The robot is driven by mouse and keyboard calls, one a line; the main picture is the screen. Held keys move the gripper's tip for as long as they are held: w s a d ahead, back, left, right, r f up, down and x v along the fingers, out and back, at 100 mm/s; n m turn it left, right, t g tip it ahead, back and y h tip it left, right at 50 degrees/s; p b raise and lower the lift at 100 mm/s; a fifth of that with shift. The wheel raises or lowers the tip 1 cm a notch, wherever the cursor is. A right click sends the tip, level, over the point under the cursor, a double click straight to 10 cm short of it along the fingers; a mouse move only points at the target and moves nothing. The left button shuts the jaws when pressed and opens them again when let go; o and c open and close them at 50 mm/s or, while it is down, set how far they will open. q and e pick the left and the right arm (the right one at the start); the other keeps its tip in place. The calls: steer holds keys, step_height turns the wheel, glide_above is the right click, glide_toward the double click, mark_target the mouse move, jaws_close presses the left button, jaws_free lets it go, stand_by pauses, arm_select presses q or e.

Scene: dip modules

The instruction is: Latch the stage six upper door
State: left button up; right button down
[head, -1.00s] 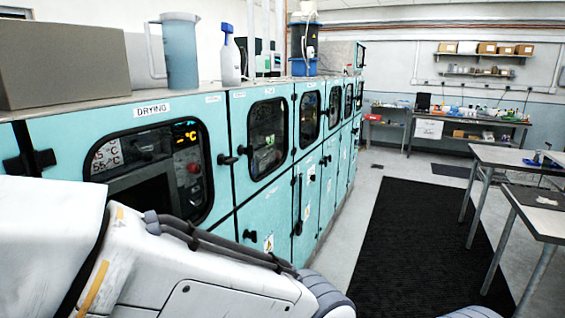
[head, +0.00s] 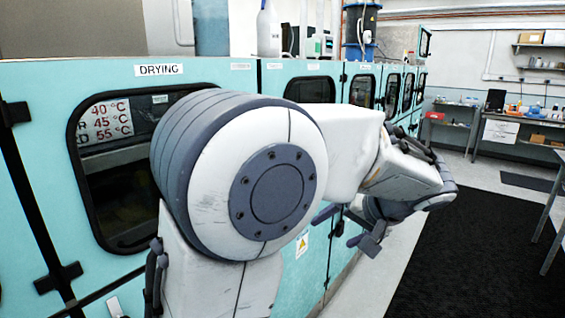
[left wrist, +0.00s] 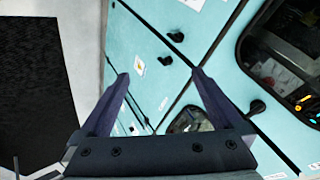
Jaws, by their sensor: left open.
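A row of teal modules has windowed upper doors, such as the second door (head: 310,89) and a farther one (head: 362,90). I cannot read which is stage six. The arm hides most latches in the head view. My left gripper (head: 346,230) is open and empty in front of the modules. In the left wrist view its fingers (left wrist: 161,76) spread apart over the teal fronts, touching no knob that I can see. That tilted view shows a black knob (left wrist: 257,107) beside a windowed door (left wrist: 285,65), and two more knobs (left wrist: 177,37) (left wrist: 165,60) on plain panels. My right gripper is not in view.
The nearest module is labelled DRYING (head: 158,70). A white bottle (head: 268,30) and a blue container (head: 358,35) stand on top of the row. A black mat (head: 470,245) covers the clear aisle floor. A bench (head: 520,133) stands at the back right.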

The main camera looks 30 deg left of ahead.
arm_select(q)
steer(key=w+a+r+n+g+y+b, duration=0.1)
steer(key=w+a+r+n+y+b, duration=0.1)
steer(key=w+a+r+n+y, duration=0.55)
steer(key=w+a+r+n+g+y+b, duration=0.1)
steer(key=w+a+r+n+y+b, duration=0.25)
steer(key=a+n, duration=0.45)
steer(key=a+m+h+p, duration=0.1)
steer(key=a+p, duration=0.3)
steer(key=a, duration=0.7)
steer(key=shift+a+r, duration=0.15)
steer(key=shift+a, duration=0.15)
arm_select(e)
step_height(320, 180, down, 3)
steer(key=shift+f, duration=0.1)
arm_select(q)
steer(key=shift+m, duration=0.25)
